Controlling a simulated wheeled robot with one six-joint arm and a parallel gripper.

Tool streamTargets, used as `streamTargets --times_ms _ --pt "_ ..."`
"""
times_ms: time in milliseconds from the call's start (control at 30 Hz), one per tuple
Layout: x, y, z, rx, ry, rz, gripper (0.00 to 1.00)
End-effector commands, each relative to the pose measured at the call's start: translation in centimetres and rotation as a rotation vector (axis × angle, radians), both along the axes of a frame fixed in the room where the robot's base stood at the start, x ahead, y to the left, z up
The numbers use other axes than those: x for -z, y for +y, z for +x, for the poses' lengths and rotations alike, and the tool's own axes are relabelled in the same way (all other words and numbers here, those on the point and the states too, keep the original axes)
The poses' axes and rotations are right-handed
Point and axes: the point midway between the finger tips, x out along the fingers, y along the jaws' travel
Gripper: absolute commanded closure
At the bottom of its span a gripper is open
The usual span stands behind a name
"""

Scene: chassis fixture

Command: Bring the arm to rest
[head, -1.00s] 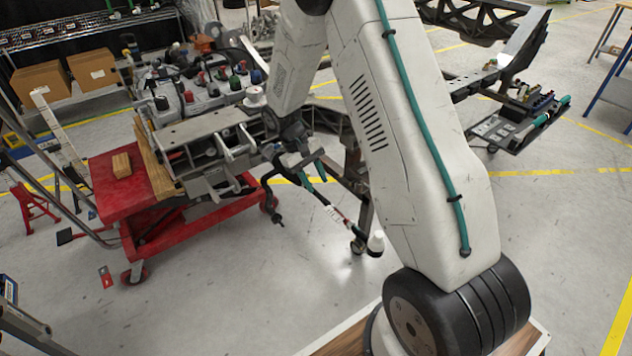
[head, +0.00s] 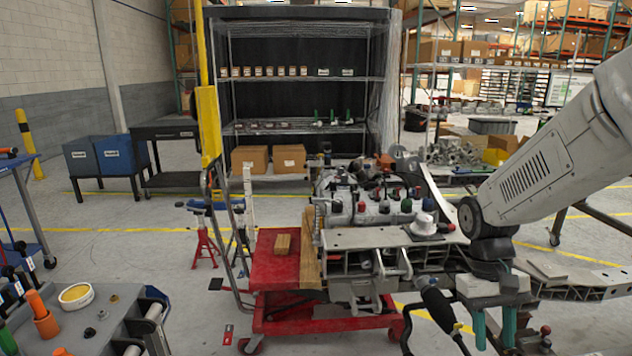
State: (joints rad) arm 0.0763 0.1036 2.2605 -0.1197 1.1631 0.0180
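My arm (head: 560,150) reaches in from the right edge in the head view, its white forearm sloping down to the left. My gripper (head: 494,330) hangs at its lower end, pointing down, with two teal fingers apart and a visible gap between them. I see nothing held between them, though the tips are near the bottom edge. It appears in front of the grey chassis frame (head: 590,285); whether it touches the frame I cannot tell.
A red cart (head: 275,265) under the engine (head: 375,200) stands left of my gripper. A workbench (head: 110,325) with orange items is at lower left. A black-backed shelf (head: 300,80) stands behind. Open floor lies left of the cart.

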Motion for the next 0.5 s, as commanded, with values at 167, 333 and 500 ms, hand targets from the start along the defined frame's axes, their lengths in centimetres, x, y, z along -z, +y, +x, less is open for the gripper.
streamTargets --times_ms 167,333,500 --pt "-4.5 1.6 -4.5 0.006 -0.100 0.026 0.63" --pt "-7.4 3.0 -8.7 0.006 -0.199 0.051 0.63" --pt "-9.4 4.0 -12.4 -0.002 -0.313 0.073 0.63"
